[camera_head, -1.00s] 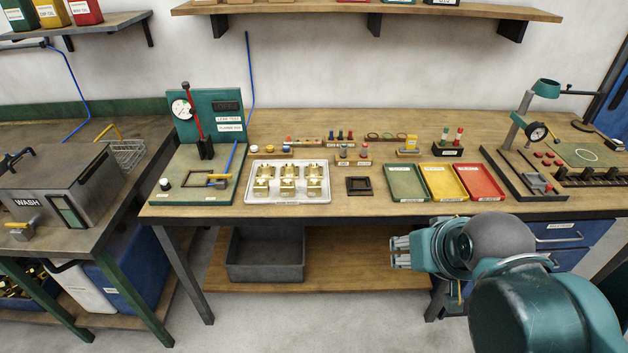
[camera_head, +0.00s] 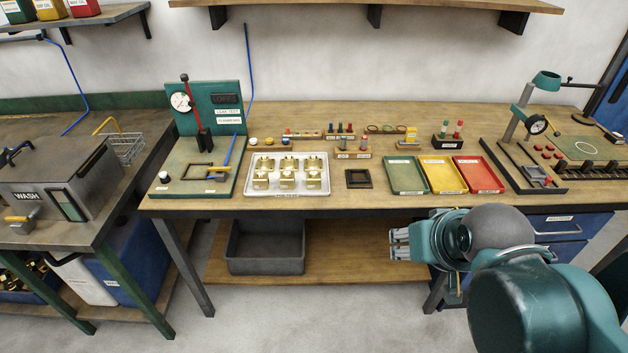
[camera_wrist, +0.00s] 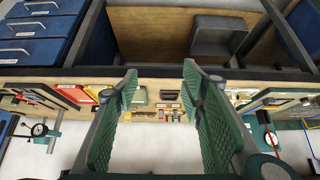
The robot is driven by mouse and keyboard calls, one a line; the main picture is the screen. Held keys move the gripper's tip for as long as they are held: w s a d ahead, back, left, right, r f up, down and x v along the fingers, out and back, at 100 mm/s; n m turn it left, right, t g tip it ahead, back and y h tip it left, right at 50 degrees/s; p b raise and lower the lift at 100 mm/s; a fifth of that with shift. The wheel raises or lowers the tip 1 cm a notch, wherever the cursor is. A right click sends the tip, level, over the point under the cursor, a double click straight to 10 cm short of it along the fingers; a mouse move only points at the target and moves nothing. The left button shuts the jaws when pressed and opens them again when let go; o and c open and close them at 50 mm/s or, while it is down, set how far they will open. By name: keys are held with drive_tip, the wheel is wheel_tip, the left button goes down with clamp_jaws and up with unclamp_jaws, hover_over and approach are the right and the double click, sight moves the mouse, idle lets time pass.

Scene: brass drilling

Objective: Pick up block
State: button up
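Several brass blocks (camera_head: 287,180) sit in two rows in a silver tray (camera_head: 328,188) on the middle of the workbench in the head view. My gripper (camera_head: 400,244) is in front of the bench and below the level of its top, to the right of the tray and apart from it. In the wrist view my gripper (camera_wrist: 160,82) shows two green ribbed fingers spread wide with nothing between them. The wrist view appears upside down. I cannot make out single blocks there.
Green, yellow and red trays (camera_head: 405,176) lie right of a dark square fixture (camera_head: 358,179). A green leak-test stand (camera_head: 200,181) is left of the block tray. A gauge stand (camera_head: 524,135) is at the right. The bench's front edge (camera_head: 350,208) lies between my gripper and the blocks.

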drive_tip(key=shift+c, duration=1)
drive_tip(key=shift+w+r, duration=0.1)
